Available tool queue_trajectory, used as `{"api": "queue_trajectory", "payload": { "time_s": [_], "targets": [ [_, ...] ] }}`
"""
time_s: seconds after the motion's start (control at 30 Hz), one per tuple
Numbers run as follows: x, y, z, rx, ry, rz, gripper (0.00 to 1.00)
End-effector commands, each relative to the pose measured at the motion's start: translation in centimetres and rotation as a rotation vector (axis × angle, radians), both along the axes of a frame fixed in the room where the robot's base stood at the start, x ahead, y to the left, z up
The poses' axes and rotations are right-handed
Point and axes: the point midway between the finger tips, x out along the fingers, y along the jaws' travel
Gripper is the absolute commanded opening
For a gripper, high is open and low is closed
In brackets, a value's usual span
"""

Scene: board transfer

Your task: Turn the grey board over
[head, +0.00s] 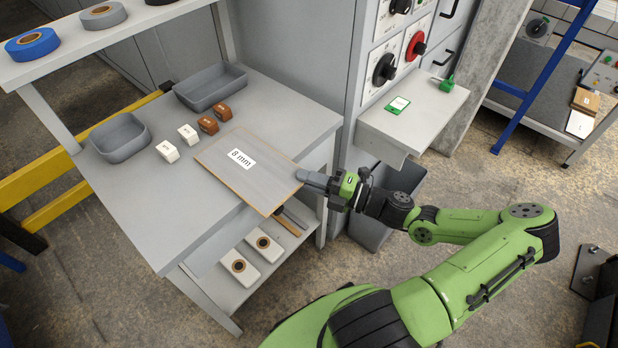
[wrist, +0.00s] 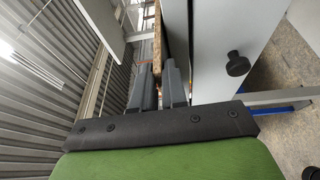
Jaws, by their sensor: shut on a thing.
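The grey board (head: 235,178) has a white label reading "8 mm" on its upper face and a light brown edge. It lies about level over the right part of the grey table (head: 190,222), its near right corner reaching past the table's edge. I cannot tell whether it touches the tabletop. My gripper (head: 313,180) is shut on the board's right edge. In the wrist view the board (wrist: 158,40) shows as a thin brown edge between the two grey fingers (wrist: 158,88). The board's underside is hidden in the head view.
Two grey trays (head: 212,89) (head: 121,137) and several small white and brown blocks (head: 208,124) stand on the table behind the board. Tape rolls (head: 103,15) lie on the shelf above. A cabinet and a side ledge (head: 413,116) stand at the right, with a grey bin (head: 377,215) below.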

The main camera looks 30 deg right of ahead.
Motion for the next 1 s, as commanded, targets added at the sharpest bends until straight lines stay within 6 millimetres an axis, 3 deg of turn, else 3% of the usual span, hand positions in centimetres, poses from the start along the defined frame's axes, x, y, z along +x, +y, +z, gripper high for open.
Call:
{"api": "queue_trajectory", "payload": {
  "time_s": [0.3,0.33,0.5,1.0],
  "targets": [
    [0.01,0.04,-0.33,0.002,-0.001,0.001,0.00],
    [0.00,0.04,-0.35,0.002,-0.001,0.001,0.15],
    [-0.01,0.02,-0.41,0.001,-0.001,0.001,0.42],
    [0.00,0.00,-0.46,0.000,0.001,0.000,0.40]
  ]
}}
